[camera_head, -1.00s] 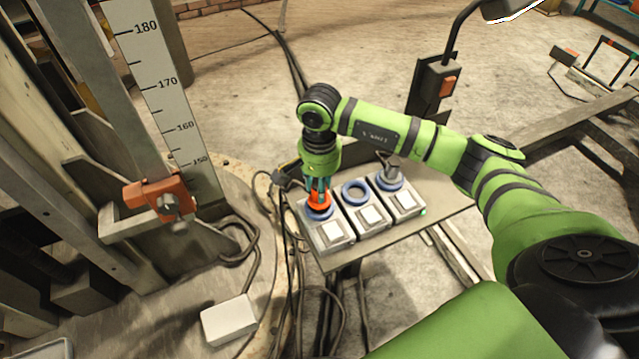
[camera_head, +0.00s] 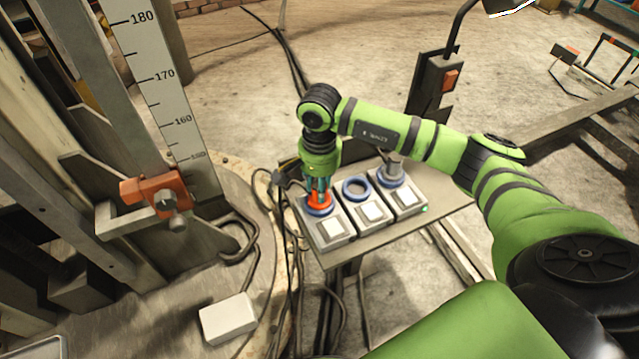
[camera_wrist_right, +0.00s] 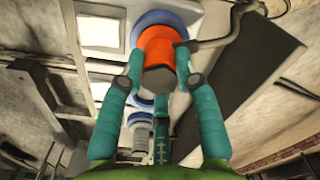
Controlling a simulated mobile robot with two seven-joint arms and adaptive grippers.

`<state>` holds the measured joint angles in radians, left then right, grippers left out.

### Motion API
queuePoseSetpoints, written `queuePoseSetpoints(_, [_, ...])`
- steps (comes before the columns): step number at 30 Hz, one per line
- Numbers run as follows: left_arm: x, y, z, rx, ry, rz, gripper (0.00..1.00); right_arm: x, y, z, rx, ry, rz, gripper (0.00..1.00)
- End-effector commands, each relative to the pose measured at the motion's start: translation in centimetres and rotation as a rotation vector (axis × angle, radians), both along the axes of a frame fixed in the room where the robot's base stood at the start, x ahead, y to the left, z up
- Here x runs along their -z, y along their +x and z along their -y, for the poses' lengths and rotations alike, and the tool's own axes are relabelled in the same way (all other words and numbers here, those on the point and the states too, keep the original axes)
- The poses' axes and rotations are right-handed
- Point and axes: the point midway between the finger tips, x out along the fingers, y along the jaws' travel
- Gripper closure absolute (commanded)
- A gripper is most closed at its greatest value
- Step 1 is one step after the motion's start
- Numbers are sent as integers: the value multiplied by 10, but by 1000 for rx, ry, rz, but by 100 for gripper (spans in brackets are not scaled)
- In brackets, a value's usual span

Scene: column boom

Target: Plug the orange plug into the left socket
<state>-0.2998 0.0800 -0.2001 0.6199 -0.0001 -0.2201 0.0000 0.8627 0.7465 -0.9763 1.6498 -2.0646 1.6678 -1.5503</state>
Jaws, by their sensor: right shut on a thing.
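The orange plug (camera_head: 319,200) stands upright at the blue ring of the left socket (camera_head: 323,211). My right gripper (camera_head: 319,190) is shut on the plug from above. In the right wrist view the orange plug (camera_wrist_right: 158,46) sits between my teal fingers (camera_wrist_right: 160,75), against the blue ring (camera_wrist_right: 165,19). How deep it sits in the socket is hard to tell. The middle socket (camera_head: 356,188) is empty with its blue ring open. The right socket (camera_head: 391,177) has a grey plug (camera_head: 392,165) in it. My left gripper is not in view.
The sockets stand on a small table (camera_head: 445,199). Dark cables (camera_head: 297,290) hang at its left edge. A column with a scale (camera_head: 165,80) and an orange clamp (camera_head: 157,190) stands at left. A switch box (camera_head: 435,85) stands behind. A white box (camera_head: 228,318) lies on the floor.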

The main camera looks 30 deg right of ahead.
Motion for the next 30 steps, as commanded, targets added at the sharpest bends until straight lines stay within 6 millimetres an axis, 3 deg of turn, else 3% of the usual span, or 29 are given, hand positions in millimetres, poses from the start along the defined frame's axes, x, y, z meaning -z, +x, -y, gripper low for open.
queuePoseSetpoints(6, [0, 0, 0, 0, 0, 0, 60, -1, 0, 0, 0, 0, 1, 100])
queuePoseSetpoints(7, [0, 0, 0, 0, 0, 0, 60, -1, 0, 0, 0, 0, 1, 60])
queuePoseSetpoints(9, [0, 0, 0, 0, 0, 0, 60, -1, 0, 0, 0, 0, 1, 40])
queuePoseSetpoints(20, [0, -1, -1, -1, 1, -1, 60, -3, 0, 0, 0, -1, 1, 40])
queuePoseSetpoints(25, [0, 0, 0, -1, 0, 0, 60, -24, 1, 0, 0, -1, 5, 40])
queuePoseSetpoints(30, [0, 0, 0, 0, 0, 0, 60, -61, 1, 0, -1, 0, 6, 40])
